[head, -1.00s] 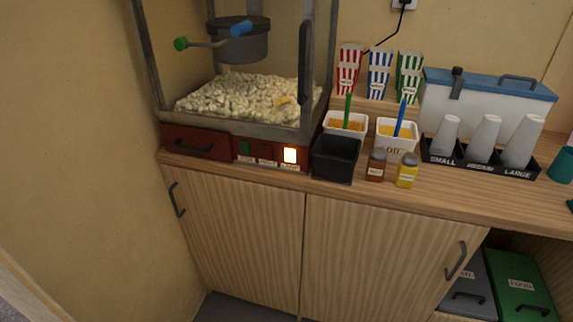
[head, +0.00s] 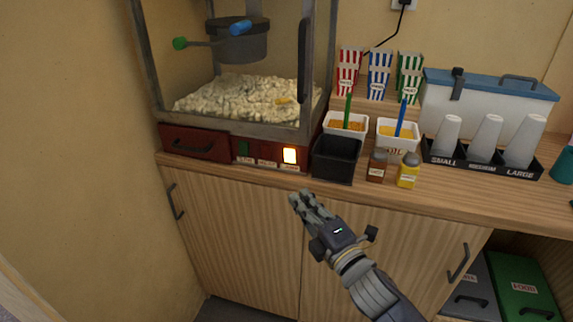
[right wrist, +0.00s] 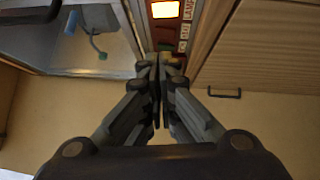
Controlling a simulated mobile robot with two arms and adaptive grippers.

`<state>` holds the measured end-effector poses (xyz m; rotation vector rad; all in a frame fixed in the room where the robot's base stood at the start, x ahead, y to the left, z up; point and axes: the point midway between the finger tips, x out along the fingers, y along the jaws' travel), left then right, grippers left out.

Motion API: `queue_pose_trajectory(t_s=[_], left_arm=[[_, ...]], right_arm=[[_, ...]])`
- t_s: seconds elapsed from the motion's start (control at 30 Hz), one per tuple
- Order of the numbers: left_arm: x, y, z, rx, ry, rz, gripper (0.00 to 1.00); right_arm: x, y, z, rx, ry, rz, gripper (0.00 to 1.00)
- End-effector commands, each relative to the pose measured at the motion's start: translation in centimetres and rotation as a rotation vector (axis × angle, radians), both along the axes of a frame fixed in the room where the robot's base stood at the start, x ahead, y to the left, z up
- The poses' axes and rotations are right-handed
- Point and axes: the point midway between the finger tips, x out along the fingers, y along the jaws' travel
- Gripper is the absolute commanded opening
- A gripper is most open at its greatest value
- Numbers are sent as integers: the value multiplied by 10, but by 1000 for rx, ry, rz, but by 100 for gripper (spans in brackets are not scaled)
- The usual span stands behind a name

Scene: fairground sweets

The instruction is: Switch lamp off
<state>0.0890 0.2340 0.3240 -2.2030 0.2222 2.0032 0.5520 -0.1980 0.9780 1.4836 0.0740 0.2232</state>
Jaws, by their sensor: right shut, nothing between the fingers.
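The popcorn machine (head: 210,110) stands at the left end of the counter. On its red front panel the lamp switch (head: 290,155) glows bright yellow-white; it also shows lit at the top of the right wrist view (right wrist: 165,9). Left of it on the panel is a dark green switch (head: 243,148). My right gripper (head: 302,196) is shut and empty, in front of the cabinet doors, below and apart from the lit switch. In the right wrist view its fingertips (right wrist: 158,62) are together below the glowing switch. My left gripper is not in view.
A black bin (head: 335,158) stands on the counter right of the switches. Two shakers (head: 377,166) and white tubs (head: 398,137) are beside it. The counter edge juts out above the wooden cabinet doors (head: 240,230). The space before the panel is clear.

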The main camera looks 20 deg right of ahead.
Motion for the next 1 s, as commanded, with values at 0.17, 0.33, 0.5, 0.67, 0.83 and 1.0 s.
queue_pose_trajectory(t_s=[0.17, 0.33, 0.5, 0.67, 0.83, 1.0], left_arm=[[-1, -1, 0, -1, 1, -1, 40], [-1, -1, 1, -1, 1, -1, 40], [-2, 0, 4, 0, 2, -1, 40], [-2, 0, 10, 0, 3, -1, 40], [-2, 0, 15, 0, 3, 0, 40], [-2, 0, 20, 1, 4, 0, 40]], right_arm=[[0, 0, 0, 0, 0, 0, 0], [3, 0, 0, 2, 0, -1, 0], [19, 3, 3, 2, -1, -2, 0], [47, 9, 7, 4, -1, 0, 0], [79, 16, 10, 4, -1, 0, 0], [107, 14, 12, 0, 2, -2, 0]])
